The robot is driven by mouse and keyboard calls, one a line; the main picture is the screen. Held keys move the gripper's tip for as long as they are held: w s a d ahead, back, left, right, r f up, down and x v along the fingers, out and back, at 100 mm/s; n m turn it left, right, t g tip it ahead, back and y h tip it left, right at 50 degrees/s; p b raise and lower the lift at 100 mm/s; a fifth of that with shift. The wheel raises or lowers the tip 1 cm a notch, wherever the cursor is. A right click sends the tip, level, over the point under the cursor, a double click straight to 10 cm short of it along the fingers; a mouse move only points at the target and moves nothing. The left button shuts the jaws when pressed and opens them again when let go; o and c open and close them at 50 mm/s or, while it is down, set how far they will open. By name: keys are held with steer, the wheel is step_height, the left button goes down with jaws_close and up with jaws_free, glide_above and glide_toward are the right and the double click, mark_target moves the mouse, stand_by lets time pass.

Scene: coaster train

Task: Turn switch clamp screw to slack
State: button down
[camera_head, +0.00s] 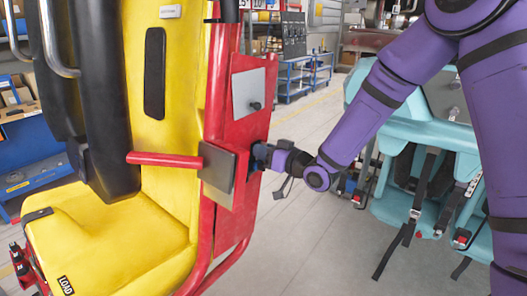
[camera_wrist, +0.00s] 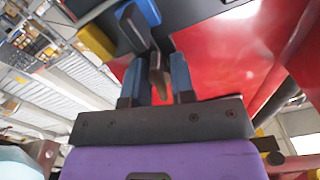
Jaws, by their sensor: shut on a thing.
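My gripper (camera_head: 262,155) is at the right side of the red seat frame (camera_head: 222,110), behind the dark switch plate (camera_head: 217,172); its fingertips are largely hidden in the head view. In the wrist view, my gripper (camera_wrist: 158,85) has its two blue fingers on either side of a small brownish-grey piece (camera_wrist: 156,68), which appears to be the clamp screw's grip. The fingers are close about it. A black housing (camera_wrist: 190,22) lies just beyond, with a blue part (camera_wrist: 134,28) and a yellow part (camera_wrist: 95,43) beside it. The screw's thread is not visible.
A red bar (camera_head: 165,160) sticks out left from the switch plate across the yellow seat (camera_head: 130,225). A turquoise seat (camera_head: 425,125) with hanging straps stands at right. Clear floor (camera_head: 310,235) lies between.

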steer(key=n, duration=0.4)
steer(key=shift+n, duration=0.3)
steer(key=n, duration=0.4)
steer(key=shift+n, duration=0.3)
steer(key=n, duration=0.4)
steer(key=shift+f, duration=0.1)
steer(key=n, duration=0.5)
steer(key=shift+n, duration=0.4)
steer(key=c, duration=1)
jaws_free()
steer(key=shift+o, duration=0.2)
steer(key=v, duration=1.1)
